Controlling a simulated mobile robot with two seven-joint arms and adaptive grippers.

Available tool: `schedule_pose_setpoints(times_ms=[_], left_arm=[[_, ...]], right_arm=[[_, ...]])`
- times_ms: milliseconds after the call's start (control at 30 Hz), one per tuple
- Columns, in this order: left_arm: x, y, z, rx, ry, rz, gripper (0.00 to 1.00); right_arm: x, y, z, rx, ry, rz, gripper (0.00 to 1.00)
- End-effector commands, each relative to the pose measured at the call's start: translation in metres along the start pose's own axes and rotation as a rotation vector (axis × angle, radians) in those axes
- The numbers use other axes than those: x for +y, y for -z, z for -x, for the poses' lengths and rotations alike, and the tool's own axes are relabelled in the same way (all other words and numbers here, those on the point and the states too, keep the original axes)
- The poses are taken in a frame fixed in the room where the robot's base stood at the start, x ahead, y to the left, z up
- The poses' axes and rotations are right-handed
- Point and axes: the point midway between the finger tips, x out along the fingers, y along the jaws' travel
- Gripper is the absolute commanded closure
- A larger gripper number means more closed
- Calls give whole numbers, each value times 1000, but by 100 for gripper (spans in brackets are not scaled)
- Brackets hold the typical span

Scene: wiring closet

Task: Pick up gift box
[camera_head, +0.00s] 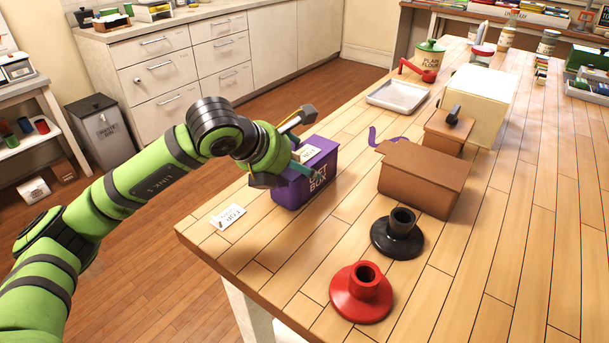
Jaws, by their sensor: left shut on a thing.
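The purple gift box (309,181), with pale lettering on its front, stands at the near left part of the wooden table (400,283). My left gripper (296,166) reaches in from the left and is shut on the gift box at its upper left side. The gripper and wrist hide part of the box's left side and top. I cannot tell whether the box's underside touches the table. My right gripper does not show.
A small white card (228,216) stands left of the box. A black flanged piece (398,238), a red flanged piece (360,297) and a brown box (424,181) stand to the right. A grey tray (398,96) lies farther back. The near right tabletop is clear.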

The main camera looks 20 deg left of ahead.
Motion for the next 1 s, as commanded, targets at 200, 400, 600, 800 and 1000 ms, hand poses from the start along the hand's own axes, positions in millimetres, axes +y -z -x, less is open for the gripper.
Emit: schedule_pose_setpoints(times_ms=[200,400,600,800,1000], left_arm=[[-1,5,-3,15,4,3,47],[-1,-2,4,13,3,2,53],[-1,-17,18,8,2,1,62],[2,-24,36,7,1,2,62],[10,-17,65,4,-2,2,62]], right_arm=[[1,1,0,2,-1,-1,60],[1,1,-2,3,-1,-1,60],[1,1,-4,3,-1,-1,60],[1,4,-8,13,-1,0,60],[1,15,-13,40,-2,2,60]])
